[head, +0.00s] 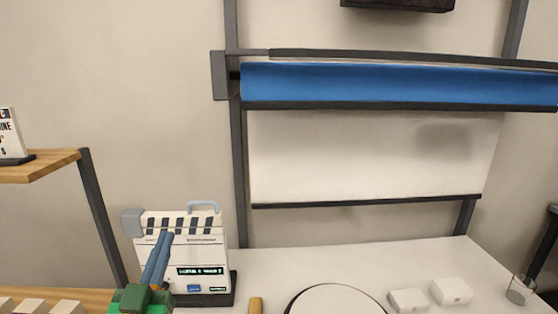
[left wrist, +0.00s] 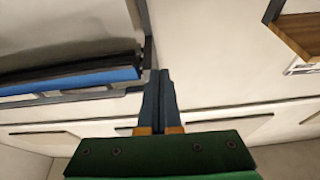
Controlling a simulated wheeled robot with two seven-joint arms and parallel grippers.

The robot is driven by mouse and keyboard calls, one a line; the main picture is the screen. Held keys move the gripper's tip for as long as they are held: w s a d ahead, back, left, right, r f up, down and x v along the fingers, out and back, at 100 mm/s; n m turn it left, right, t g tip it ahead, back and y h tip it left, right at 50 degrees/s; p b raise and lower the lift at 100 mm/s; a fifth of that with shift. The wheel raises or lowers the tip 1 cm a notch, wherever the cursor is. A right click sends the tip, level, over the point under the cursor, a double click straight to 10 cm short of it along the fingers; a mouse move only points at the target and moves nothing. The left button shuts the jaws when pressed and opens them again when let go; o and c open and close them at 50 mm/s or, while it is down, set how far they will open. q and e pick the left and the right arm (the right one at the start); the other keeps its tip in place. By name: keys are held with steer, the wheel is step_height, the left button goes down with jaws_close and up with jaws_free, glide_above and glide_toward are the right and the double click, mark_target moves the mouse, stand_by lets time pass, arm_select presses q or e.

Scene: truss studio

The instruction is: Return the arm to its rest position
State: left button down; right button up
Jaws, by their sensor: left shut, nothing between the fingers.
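My left gripper (head: 160,248) rises from the bottom edge in the head view, green with two blue-grey fingers. The fingers lie together, shut and empty. They overlap the front of a white clapperboard (head: 205,255) with a striped top. Whether they touch it cannot be told. In the left wrist view the shut fingers (left wrist: 159,75) point up the picture, with nothing between them. My right gripper is not in view.
A white table (head: 265,262) holds a round white disc (head: 335,300), white blocks (head: 450,291) and a glass (head: 520,289) at right. A blue roll (head: 390,85) hangs on a dark frame above. A wooden shelf (head: 45,165) stands at left.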

arm_select(q)
step_height(320, 180, down, 8)
steer(key=w+g, duration=0.2)
steer(key=g, duration=0.1)
steer(key=s+d+f+m+g+h, duration=0.1)
steer(key=s+d+f+g, duration=0.1)
steer(key=s+f+g, duration=0.85)
steer(key=s+d+f+m+g, duration=0.15)
steer(key=s+f+g, duration=0.35)
steer(key=s+f, duration=1)
step_height(320, 180, down, 24)
steer(key=s+g+b, duration=0.2)
steer(key=b, duration=0.5)
steer(key=s+a+f+b, duration=0.2)
steer(key=s+f+b, duration=0.1)
steer(key=s+f, duration=0.8)
steer(key=shift+f, duration=0.45)
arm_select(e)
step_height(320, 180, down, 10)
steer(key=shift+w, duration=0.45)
arm_select(q)
steer(key=shift+s+g, duration=0.1)
steer(key=shift+g, duration=0.15)
